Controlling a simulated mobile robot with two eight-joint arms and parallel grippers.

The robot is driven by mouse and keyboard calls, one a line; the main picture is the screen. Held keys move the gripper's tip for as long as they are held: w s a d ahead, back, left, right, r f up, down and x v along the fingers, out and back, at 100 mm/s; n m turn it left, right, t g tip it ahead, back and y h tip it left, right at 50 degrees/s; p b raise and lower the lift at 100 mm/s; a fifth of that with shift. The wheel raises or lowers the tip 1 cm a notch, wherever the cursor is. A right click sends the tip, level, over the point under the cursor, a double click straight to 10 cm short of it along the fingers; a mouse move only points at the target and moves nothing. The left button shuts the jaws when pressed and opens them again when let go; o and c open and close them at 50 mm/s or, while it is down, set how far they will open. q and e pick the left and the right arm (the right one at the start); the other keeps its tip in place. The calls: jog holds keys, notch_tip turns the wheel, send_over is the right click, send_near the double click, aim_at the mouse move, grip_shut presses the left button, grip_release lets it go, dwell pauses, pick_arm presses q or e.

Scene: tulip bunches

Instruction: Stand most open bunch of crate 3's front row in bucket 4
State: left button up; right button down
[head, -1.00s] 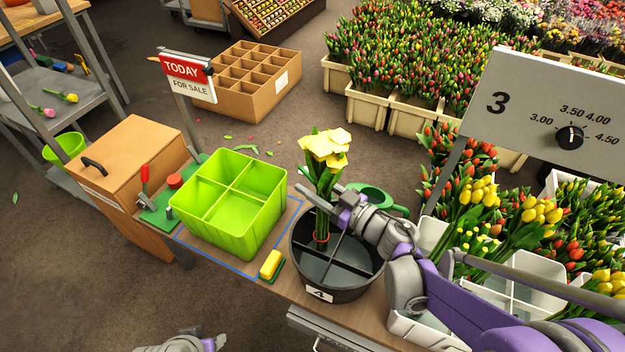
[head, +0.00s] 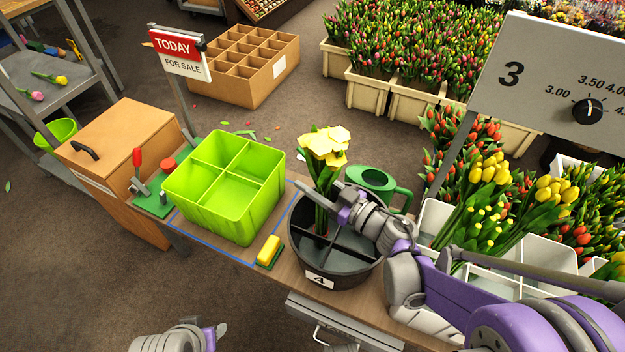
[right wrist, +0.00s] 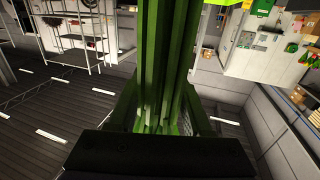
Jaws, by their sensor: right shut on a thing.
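A bunch of wide-open yellow tulips (head: 325,146) stands upright, its stems reaching down into the black bucket 4 (head: 350,272), seemingly in the back-left compartment. My right gripper (head: 322,200) is shut around the stems, just above the bucket. In the right wrist view the green stems (right wrist: 165,70) fill the space in front of the gripper. My left gripper (head: 208,336) is at the bottom edge, partly cut off.
A lime-green divided bin (head: 225,215), a yellow sponge (head: 268,250) and a red-handled tool (head: 138,162) are left of the bucket. A green watering can (head: 375,185) stands right behind it. The crate 3 sign (head: 550,85) rises at right.

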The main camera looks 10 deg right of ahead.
aim_at(329, 197)
jog(key=shift+f, duration=0.55)
grip_release()
dwell(0.4)
dwell(0.4)
jog(key=p+v, duration=0.1)
jog(key=v, duration=0.6)
jog(key=shift+s+d+p, duration=0.15)
jog(key=shift+p, duration=0.25)
jog(key=shift+s, duration=0.1)
dwell(0.4)
